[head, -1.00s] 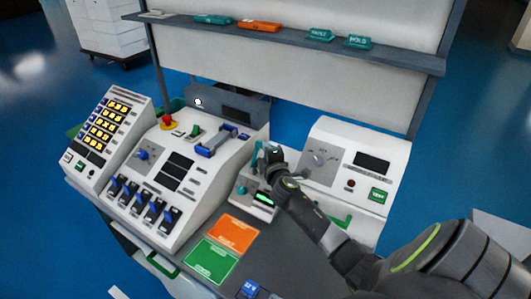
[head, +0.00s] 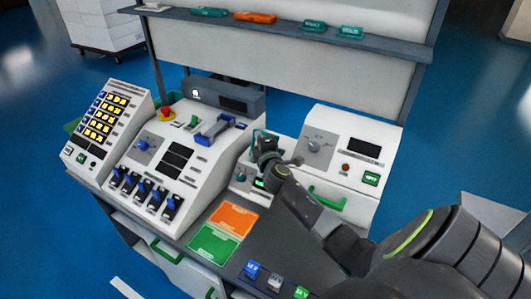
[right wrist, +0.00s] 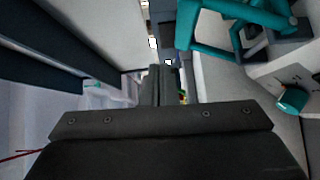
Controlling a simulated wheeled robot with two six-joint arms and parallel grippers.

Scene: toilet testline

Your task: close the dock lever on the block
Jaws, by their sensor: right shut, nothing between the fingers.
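The dock block (head: 241,185) is a small light-grey unit between the two white consoles, with a lit green display (head: 259,183) and a teal knob (head: 240,176). The knob also shows in the right wrist view (right wrist: 292,98). A teal dock lever (head: 256,134) stands up at the block's back, partly hidden by my right gripper (head: 265,143). In the right wrist view the lever (right wrist: 240,12) is a teal bar frame at the upper right, beside my fingers (right wrist: 160,84). My right gripper is shut and empty. Contact with the lever cannot be told. My left gripper is out of view.
A sloped white console (head: 205,140) with switches stands left, another white console (head: 325,175) right. Orange (head: 233,218) and green (head: 213,243) mats lie in front. Small blue, grey and green blocks (head: 275,282) lie near the front edge. A shelf (head: 375,43) runs behind.

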